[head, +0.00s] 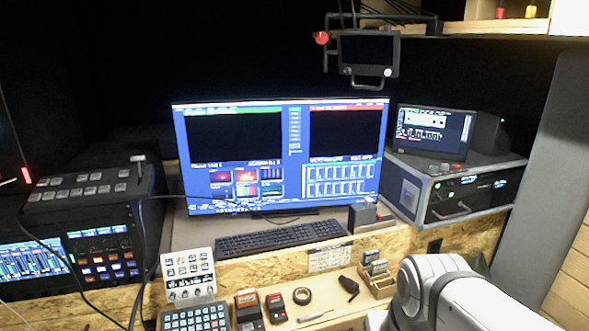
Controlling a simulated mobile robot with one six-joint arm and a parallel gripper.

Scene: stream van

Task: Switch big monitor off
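The big monitor (237,150) stands at the middle back of the desk. Its screen is lit, with a blue layout, two dark panes and several small panels. A black keyboard (281,238) lies in front of it. No power button on the monitor can be made out. A white arm link of mine shows at the bottom right, in front of the desk. My gripper is not in this view.
A smaller lit screen (434,132) sits on a grey rack case (447,190) at the right. A switcher panel (88,188) stands at the left. A small dark display (367,50) hangs above. A button pad (195,319), tape roll (302,296) and small items crowd the front shelf.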

